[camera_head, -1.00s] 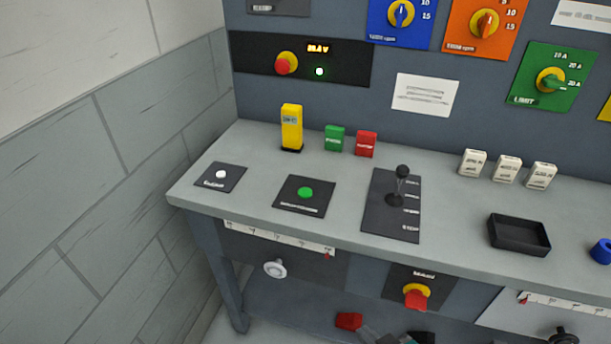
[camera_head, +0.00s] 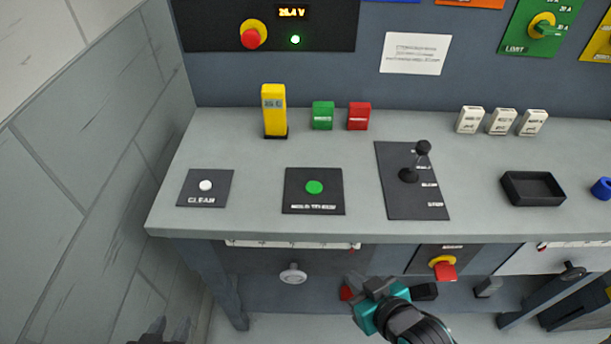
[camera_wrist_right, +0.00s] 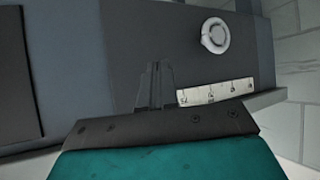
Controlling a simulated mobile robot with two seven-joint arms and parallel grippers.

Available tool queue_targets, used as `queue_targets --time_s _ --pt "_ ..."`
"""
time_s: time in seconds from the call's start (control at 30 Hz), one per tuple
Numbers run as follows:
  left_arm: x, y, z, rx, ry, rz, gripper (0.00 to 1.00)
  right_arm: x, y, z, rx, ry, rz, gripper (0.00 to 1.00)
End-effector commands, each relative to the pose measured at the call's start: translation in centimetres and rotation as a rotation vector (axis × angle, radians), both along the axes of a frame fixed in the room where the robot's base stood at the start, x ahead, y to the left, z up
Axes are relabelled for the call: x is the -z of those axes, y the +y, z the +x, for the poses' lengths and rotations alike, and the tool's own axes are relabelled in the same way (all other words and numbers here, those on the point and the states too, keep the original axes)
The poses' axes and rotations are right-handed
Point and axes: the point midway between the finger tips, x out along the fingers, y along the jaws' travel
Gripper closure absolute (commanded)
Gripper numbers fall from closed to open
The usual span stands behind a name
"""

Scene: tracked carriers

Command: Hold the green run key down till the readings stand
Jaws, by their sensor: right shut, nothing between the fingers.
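The green run key (camera_head: 314,187) is a round button on a black plate (camera_head: 300,206) lettered along its front edge, on the bench top. Nothing touches it. The orange readout (camera_head: 291,12) on the back panel shows a value in volts, its digits blurred, above a lit green lamp (camera_head: 295,39). My right gripper (camera_head: 354,284) is shut and empty, in front of and below the bench edge. Its fingers show in the right wrist view (camera_wrist_right: 156,84) before the bench front. Only a dark bit of my left gripper (camera_head: 158,336) shows at the bottom left; its jaws cannot be made out.
A white button (camera_head: 206,186) is left of the run key and a black lever (camera_head: 422,147) right. Yellow (camera_head: 273,110), green (camera_head: 322,115) and red (camera_head: 359,116) blocks stand behind. A white knob (camera_head: 293,273) and a red-yellow switch (camera_head: 443,267) are on the bench front.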

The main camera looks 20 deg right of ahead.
Motion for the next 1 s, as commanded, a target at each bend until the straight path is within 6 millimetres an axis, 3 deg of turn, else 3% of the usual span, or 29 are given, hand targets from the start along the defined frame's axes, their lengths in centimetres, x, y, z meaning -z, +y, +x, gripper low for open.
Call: queue_targets --time_s 0.57,0.87,1.0 --pt "-0.1 0.0 0.1 0.001 -0.001 -0.001 0.62 0.0 0.0 -0.2 0.001 0.019 -0.003 1.00" --pt "-1.1 -0.1 0.0 0.001 0.000 -0.001 0.62 -3.9 -0.5 -0.3 0.017 0.209 -0.036 1.00" --pt "-1.7 -0.1 -0.1 0.002 0.001 -0.001 0.62 -7.1 0.1 0.1 0.000 0.300 -0.021 1.00"
